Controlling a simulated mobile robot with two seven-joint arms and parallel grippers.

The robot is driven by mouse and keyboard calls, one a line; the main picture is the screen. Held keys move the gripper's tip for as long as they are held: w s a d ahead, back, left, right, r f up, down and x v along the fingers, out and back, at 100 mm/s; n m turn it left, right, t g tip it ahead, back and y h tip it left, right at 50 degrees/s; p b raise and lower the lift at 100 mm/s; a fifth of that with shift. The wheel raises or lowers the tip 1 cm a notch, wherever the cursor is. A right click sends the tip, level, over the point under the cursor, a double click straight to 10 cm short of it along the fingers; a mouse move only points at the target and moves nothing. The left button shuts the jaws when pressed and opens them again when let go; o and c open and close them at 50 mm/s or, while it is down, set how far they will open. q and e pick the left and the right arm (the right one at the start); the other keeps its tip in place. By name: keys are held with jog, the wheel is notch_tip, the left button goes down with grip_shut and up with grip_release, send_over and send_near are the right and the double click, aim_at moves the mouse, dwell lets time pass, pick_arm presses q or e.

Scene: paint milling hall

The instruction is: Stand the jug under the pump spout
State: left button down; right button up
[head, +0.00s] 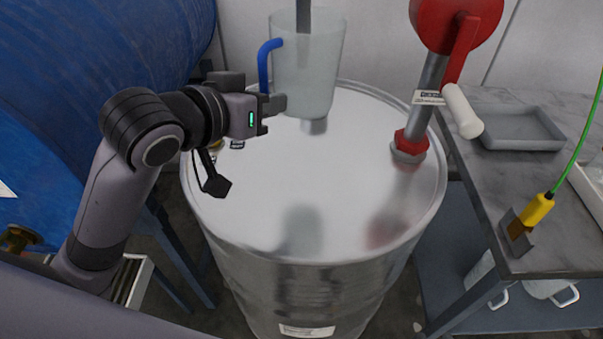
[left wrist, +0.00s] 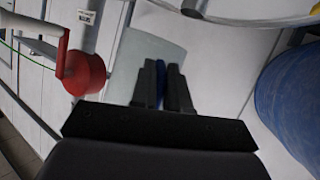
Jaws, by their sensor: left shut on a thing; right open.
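The jug (head: 308,75) is a translucent, pale grey vessel with a blue handle (head: 263,66) on its left side. It looks upright over the back of the drum lid (head: 330,190); I cannot tell whether its base touches the lid. My left gripper (head: 272,104) is shut on the handle. The left wrist view shows the blue handle (left wrist: 161,86) between the fingers (left wrist: 163,88), with the jug (left wrist: 150,45) beyond. A grey vertical tube (head: 304,16), apparently the pump spout, overlaps the jug's mouth; whether it is inside or in front is unclear. My right gripper is out of view.
The red pump head (head: 455,18) stands on a slanted grey pipe (head: 426,95) at the lid's right, with a white crank handle (head: 463,111). A blue tank (head: 90,60) is at left. A bench (head: 490,190) at right holds a grey tray (head: 520,142).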

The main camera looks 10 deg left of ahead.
aim_at(261, 77)
pick_arm(q)
jog(key=shift+m+h, duration=0.6)
jog(key=shift+m, duration=0.1)
notch_tip(261, 77, up, 4)
jog(key=shift+s+a+r+b, duration=0.1)
jog(key=shift+s+a+b, duration=0.05)
jog(key=shift+b, duration=0.35)
jog(key=shift+g, duration=0.3)
jog(key=shift+s+a+f+b, duration=0.15)
jog(key=shift+f+b, duration=1.15)
jog(key=shift+f, duration=3.35)
jog(key=shift+s+a+f+b, duration=0.1)
jog(key=shift+f+b, duration=1.2)
jog(key=shift+f, duration=3.35)
jog(key=shift+f, duration=0.1)
